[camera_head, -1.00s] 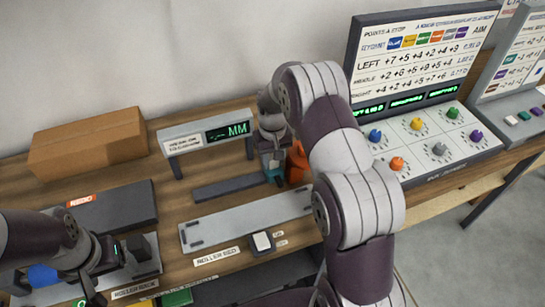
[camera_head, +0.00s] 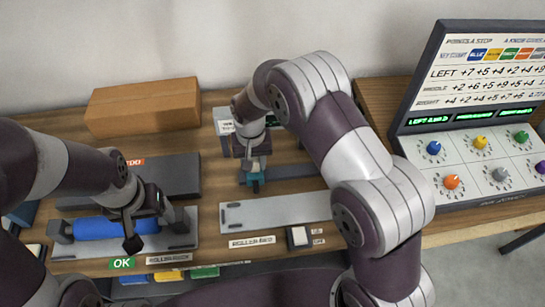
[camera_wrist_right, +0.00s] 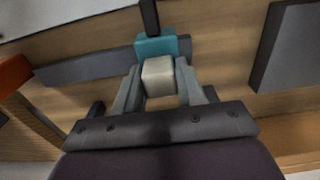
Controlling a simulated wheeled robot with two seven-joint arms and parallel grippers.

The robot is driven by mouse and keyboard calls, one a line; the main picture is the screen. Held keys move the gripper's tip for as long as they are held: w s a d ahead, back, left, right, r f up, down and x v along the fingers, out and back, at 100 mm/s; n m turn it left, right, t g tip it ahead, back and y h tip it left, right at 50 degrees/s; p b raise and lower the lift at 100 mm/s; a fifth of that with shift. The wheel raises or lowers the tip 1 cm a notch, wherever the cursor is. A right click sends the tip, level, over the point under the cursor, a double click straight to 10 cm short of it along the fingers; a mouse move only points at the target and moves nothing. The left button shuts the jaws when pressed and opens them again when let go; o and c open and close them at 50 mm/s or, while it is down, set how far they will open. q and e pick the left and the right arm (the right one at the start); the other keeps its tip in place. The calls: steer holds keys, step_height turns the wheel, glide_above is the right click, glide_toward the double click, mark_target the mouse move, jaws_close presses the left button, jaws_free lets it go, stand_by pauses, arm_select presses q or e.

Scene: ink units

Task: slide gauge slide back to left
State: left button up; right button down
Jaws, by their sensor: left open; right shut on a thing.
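The gauge slide is a teal block (camera_head: 255,174) on a dark rail (camera_head: 300,171), near the rail's left end in the head view. In the right wrist view the teal block (camera_wrist_right: 156,46) carries a pale knob (camera_wrist_right: 158,77). My right gripper (camera_wrist_right: 160,92) is shut on this knob, one finger at each side. The head view shows the right gripper (camera_head: 253,162) from above, largely hiding the knob. The gauge display stands behind, mostly hidden by my right arm. My left gripper (camera_head: 140,228) is open at the blue roller (camera_head: 100,227) in its rack.
A grey plate (camera_head: 275,211) lies in front of the rail, with a switch (camera_head: 299,237) below it. A dark pad (camera_head: 160,176) is left of the rail. A cardboard box (camera_head: 142,106) stands at the back. A knob console (camera_head: 480,150) stands at the right.

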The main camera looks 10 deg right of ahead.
steer(key=shift+w+a+r, duration=0.1)
steer(key=shift+a, duration=0.35)
steer(key=c, duration=1)
jaws_free()
steer(key=shift+c, duration=0.2)
steer(key=shift+a, duration=0.15)
